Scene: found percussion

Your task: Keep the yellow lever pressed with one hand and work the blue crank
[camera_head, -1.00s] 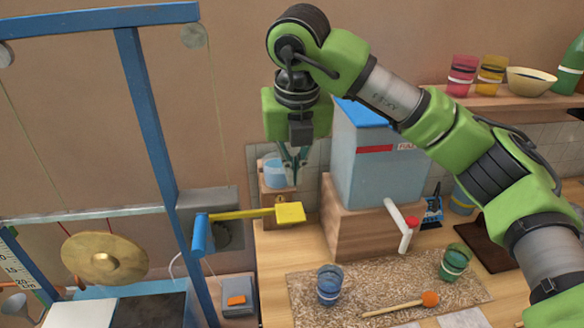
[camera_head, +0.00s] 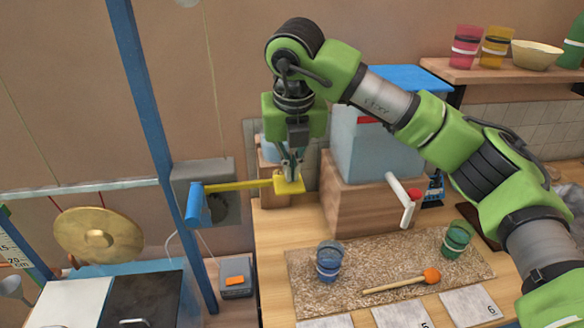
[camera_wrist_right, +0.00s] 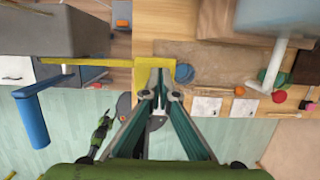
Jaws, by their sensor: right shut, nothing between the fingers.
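The yellow lever (camera_head: 240,185) reaches right from a grey wall box and ends in a flat yellow plate. My right gripper (camera_head: 291,176) is shut and empty, pointing down with its fingertips at the plate; I cannot tell whether they touch it. In the right wrist view, the fingertips (camera_wrist_right: 161,93) overlap the near edge of the yellow plate (camera_wrist_right: 143,78). The blue crank (camera_head: 194,204) is at the lever's left end, its handle hanging down, with nothing holding it. Its handle shows large in the right wrist view (camera_wrist_right: 32,122). My left gripper is not seen in the head view.
A blue-lidded box (camera_head: 375,145) on a wooden block (camera_head: 362,205) stands right of my right gripper, with a white-and-red handle (camera_head: 405,200). A blue frame post (camera_head: 150,120) and a gong (camera_head: 98,238) are left.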

